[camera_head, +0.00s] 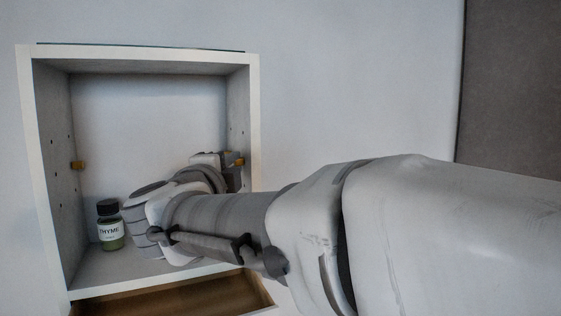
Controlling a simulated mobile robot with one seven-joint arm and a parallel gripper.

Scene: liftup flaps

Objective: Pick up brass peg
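Two small brass pegs show inside an open white wall cabinet. One brass peg (78,165) sticks out of the left inner wall. The other brass peg (239,162) is at the right inner wall. My gripper (233,172) is inside the cabinet, turned toward the right wall, with its tip beside or at the right peg. The view is too small and too much covered by my own arm to tell whether the fingers touch or hold this peg, or whether they are open.
The cabinet (50,180) has a row of holes in each side wall. A thyme jar (110,228) with a dark lid stands on its floor at the left, close to my wrist. An open brown drawer (180,296) is below. The cabinet's upper space is empty.

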